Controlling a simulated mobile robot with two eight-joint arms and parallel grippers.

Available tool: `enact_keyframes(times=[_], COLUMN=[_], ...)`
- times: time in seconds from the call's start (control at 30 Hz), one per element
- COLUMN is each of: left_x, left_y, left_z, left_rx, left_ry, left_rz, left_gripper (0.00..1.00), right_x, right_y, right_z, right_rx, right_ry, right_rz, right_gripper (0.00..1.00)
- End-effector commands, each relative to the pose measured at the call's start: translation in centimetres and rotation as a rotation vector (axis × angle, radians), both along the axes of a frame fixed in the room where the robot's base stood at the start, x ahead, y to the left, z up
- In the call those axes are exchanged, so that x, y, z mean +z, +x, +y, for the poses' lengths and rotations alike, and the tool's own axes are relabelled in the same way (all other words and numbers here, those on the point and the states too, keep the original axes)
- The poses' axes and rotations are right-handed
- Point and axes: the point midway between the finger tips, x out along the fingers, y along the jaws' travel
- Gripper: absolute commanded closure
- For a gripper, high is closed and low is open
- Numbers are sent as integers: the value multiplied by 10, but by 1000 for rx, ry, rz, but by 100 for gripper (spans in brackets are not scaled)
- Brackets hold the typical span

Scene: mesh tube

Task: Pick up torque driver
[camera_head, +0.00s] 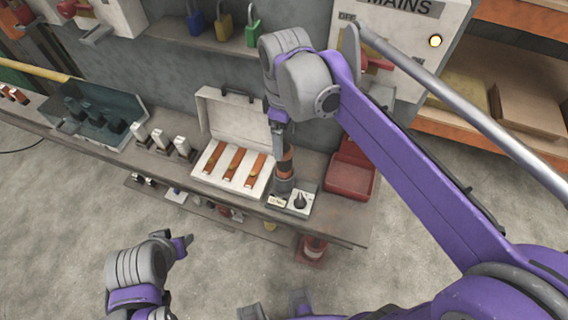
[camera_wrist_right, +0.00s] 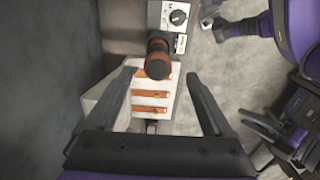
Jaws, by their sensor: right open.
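The torque driver (camera_head: 287,168), black with orange bands, stands upright on the bench beside a small dial unit (camera_head: 301,201). In the right wrist view the driver (camera_wrist_right: 158,60) is seen nearly end-on, just beyond and between the fingers. My right gripper (camera_head: 280,150) points down at the driver's upper part and partly hides it. In its wrist view the right gripper (camera_wrist_right: 158,78) is open, with a finger on each side and nothing clearly held. My left gripper (camera_head: 182,246) is low at the left, away from the bench; its jaws are too unclear to read.
Several padlocks (camera_head: 223,27) sit on the shelf behind. The mains panel (camera_head: 400,50) is at the back right.

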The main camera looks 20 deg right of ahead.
Motion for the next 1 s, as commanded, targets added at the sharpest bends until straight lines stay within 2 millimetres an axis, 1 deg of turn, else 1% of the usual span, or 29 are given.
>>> enact_keyframes(times=[0.03,0.1,0.2,0.43,0.6,0.7,0.8,1.0], left_x=[-2,-3,-4,-5,-4,-5,-6,-5], left_y=[-1,-1,-1,-2,-1,-2,-2,-2], left_z=[0,0,0,0,0,0,0,0], left_rx=[0,0,0,0,0,0,0,0], left_ry=[0,0,0,0,0,0,0,0], left_rz=[1,2,3,3,2,3,3,3], left_gripper=[50,50,50,50,50,50,50,50], right_x=[-10,-22,-36,-54,-80,-93,-98,-99], right_y=[0,-1,0,1,4,4,4,4], right_z=[0,0,0,-1,-1,-1,-1,-1], right_rx=[1,0,-1,-2,-3,-3,-3,-3], right_ry=[0,0,0,0,0,0,0,0], right_rz=[1,1,0,-1,-1,-1,-1,-1], right_gripper=[14,14,14,14,14,14,14,14])
